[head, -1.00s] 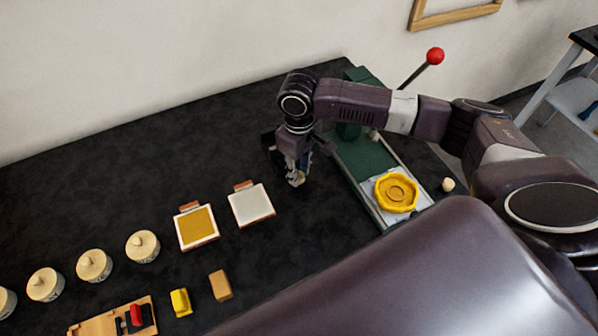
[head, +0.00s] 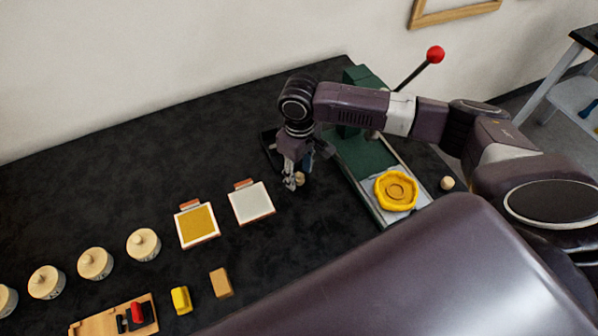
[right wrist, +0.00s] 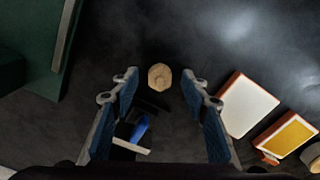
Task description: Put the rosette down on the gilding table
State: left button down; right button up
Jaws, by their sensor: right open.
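The rosette, a small pale wooden piece (head: 299,179), appears to rest on the black table (head: 120,180), just beside my right gripper's fingertips. In the right wrist view the rosette (right wrist: 160,77) shows whole, centred between and just beyond the tips. My right gripper (head: 292,184) is open, pointing down; its two blue-padded fingers (right wrist: 160,88) stand apart with a gap on both sides of the rosette. My left gripper is not in view.
A white pad (head: 251,204) and a gold pad (head: 197,226) lie to the left, with several lidded jars beyond. A dark tray with something blue (right wrist: 140,130) lies near the gripper.

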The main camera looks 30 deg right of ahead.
aim_at(299, 176)
notch_tip(299, 176, up, 12)
jog(key=b, duration=0.2)
jog(key=shift+r, duration=0.1)
